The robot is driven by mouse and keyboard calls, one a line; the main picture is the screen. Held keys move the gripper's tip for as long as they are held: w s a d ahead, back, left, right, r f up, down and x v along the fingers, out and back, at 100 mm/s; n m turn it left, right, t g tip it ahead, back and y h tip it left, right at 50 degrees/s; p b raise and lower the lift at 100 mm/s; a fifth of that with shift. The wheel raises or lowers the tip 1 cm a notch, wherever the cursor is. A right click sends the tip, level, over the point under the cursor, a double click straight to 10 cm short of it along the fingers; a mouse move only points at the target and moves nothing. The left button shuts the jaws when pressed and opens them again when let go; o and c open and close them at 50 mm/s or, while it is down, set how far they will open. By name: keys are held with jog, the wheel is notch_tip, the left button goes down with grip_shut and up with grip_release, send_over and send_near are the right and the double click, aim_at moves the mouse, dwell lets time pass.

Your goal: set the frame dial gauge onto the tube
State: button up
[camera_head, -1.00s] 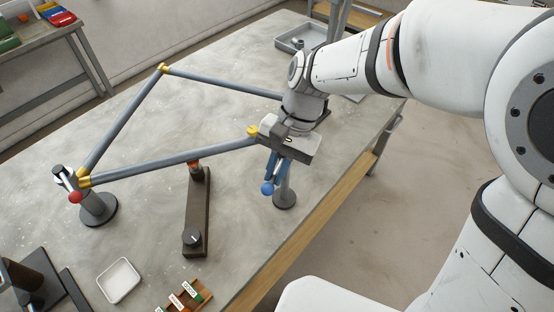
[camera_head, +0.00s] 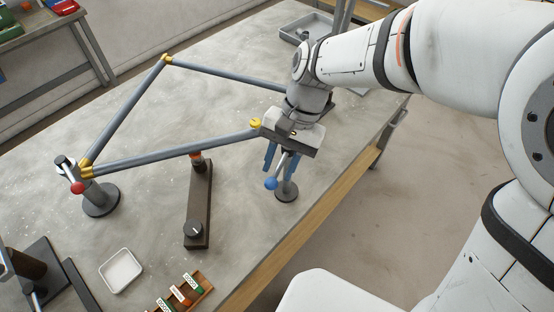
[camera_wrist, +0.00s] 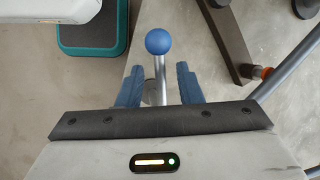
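I take the dark bar (camera_head: 200,205) with a round knob at its near end and an orange-tipped post (camera_head: 196,157) at its far end to be the dial gauge. It stands below the front grey tube (camera_head: 150,156), and the post top meets or nearly meets the tube; I cannot tell which. The bar also shows in the wrist view (camera_wrist: 228,40). My gripper (camera_head: 281,165) is at the tube's right end, over the right stand. Its blue fingers are apart, with a blue-ball lever (camera_wrist: 158,60) between them and visible gaps both sides.
The left stand (camera_head: 100,200) carries a red-ball lever (camera_head: 78,188). A white tray (camera_head: 120,270) and a brown rack (camera_head: 205,283) of labelled pieces lie at the front. A grey bin (camera_head: 300,30) is at the back. The table's wooden edge (camera_head: 310,220) runs close to my gripper.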

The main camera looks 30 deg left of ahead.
jog(key=shift+d, duration=0.1)
jog(key=v, duration=0.7)
jog(key=shift+w+r, duration=0.2)
jog(key=shift+r, duration=0.2)
